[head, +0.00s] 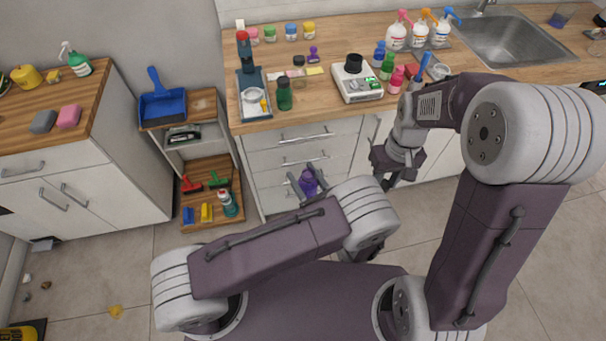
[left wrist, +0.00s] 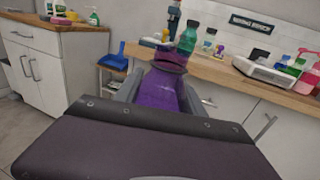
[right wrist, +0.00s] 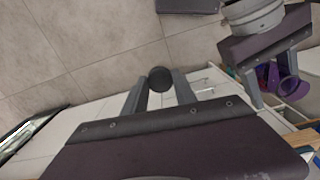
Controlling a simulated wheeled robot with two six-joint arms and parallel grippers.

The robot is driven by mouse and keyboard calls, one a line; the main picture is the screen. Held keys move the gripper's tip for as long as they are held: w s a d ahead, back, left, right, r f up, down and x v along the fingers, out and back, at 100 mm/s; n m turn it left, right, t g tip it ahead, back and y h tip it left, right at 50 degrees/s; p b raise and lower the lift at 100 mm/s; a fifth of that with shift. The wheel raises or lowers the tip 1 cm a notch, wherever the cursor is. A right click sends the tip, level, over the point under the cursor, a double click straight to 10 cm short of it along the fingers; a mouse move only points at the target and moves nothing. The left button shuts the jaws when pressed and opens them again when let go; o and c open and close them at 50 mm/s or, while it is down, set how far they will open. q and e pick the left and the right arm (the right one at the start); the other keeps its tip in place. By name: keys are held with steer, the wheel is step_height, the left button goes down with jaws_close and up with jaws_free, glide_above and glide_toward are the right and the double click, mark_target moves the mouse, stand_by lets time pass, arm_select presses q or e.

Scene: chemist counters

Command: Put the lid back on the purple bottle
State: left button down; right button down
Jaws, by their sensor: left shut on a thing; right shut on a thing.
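The purple bottle (head: 308,184) is held by my left gripper (head: 306,179) in front of the counter drawers, off the floor. In the left wrist view the bottle (left wrist: 163,88) stands between the fingers, its dark open neck upward. My right gripper (head: 393,178) is to the right of the bottle. In the right wrist view it is shut on a round black lid (right wrist: 160,79) at its fingertips. That view also shows the purple bottle (right wrist: 289,84) at the right, apart from the lid. The lid is not clearly visible in the head view.
The wooden counter (head: 330,112) behind holds a scale (head: 357,82), a green bottle (head: 285,94) and several coloured bottles, with a sink (head: 510,40) at the right. A low shelf with a blue dustpan (head: 163,104) stands left. The floor is mostly clear.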

steer(key=w+a+r+n, duration=0.2)
steer(key=a+r+n, duration=0.2)
steer(key=a+r, duration=0.45)
steer(key=r+n, duration=0.2)
steer(key=n, duration=0.1)
glide_above(308, 183)
steer(key=w, duration=0.2)
steer(key=shift+s, duration=0.2)
steer(key=shift+f, duration=2.1)
steer(key=shift+f, duration=0.85)
steer(key=shift+f, duration=0.55)
